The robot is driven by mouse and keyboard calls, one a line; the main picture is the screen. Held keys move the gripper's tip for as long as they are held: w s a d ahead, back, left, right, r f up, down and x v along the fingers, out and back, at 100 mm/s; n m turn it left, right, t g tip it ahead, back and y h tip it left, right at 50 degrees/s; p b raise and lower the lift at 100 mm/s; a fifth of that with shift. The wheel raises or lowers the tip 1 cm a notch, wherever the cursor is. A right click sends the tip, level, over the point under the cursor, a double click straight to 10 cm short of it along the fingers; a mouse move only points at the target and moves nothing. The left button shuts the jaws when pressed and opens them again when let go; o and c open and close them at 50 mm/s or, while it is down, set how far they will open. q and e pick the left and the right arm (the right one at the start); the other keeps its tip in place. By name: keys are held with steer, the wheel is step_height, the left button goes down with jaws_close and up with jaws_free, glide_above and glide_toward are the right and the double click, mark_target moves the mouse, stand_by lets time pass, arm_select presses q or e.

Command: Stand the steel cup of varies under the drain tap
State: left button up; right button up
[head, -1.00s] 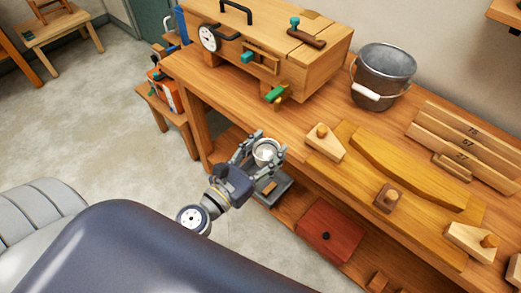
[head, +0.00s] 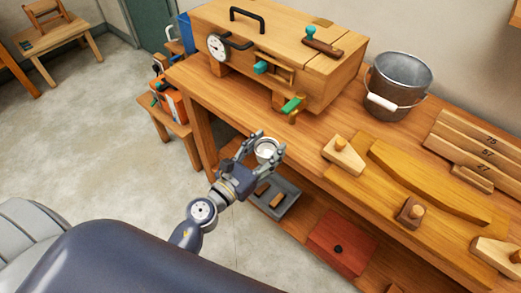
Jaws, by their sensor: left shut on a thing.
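The small steel cup (head: 266,152) is held in my left gripper (head: 264,147), which is shut on it with a finger on either side. The cup looks about upright, with its open mouth upward. It shows at the bench's front edge, apart from the drain tap. The drain tap (head: 291,106), with a green handle and a brass-coloured body, sticks out low on the front of the wooden box (head: 330,75). The tap is up and to the right of the cup. My right gripper is not in view.
The workbench (head: 225,100) carries a metal bucket (head: 400,85), a curved wooden form (head: 430,180) and wooden blocks. A grey tray (head: 286,203) and a red box (head: 342,245) sit on the shelf below.

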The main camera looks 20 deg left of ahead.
arm_select(q)
steer(key=shift+w+d+f, duration=0.3)
steer(key=shift+w+f, duration=0.25)
steer(key=shift+w, duration=0.15)
steer(key=shift+d+f+x, duration=0.1)
steer(key=shift+x, duration=2.2)
steer(key=shift+d+f+x, duration=0.15)
steer(key=shift+x, duration=2.1)
steer(key=shift+f, duration=0.35)
steer(key=o, duration=1.4)
steer(key=shift+s, duration=0.1)
steer(key=v, duration=1.2)
steer(key=shift+r, duration=0.1)
